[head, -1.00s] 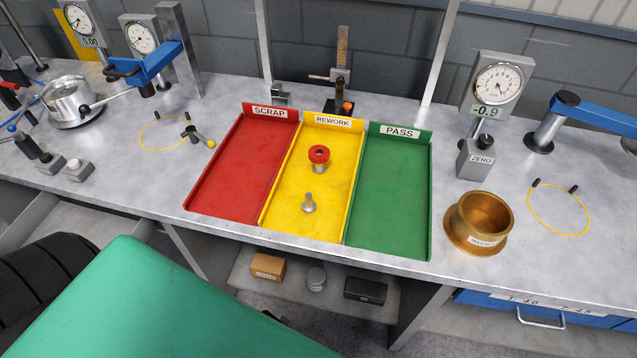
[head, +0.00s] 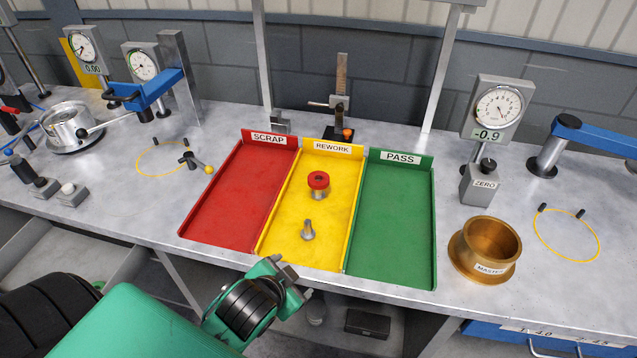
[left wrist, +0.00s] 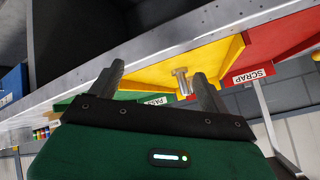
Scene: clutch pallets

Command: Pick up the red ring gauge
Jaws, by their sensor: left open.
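The red ring gauge (head: 318,180) sits in the yellow REWORK section (head: 283,237), its red top above a grey steel lower part. A small grey steel peg (head: 308,231) stands nearer the front of that section. My left gripper (head: 291,279) is at the tray's front edge, in front of and apart from both pieces. In the left wrist view its two fingers (left wrist: 160,88) are spread with nothing gripped. A grey steel piece (left wrist: 182,82) shows between and beyond them; the red ring is not visible there. My right gripper is not in view.
The red SCRAP section (head: 235,195) and green PASS section (head: 392,220) flank the yellow one and are empty. A brass MASTER ring (head: 484,248) and a dial gauge (head: 497,108) stand to the right. Low walls divide the sections.

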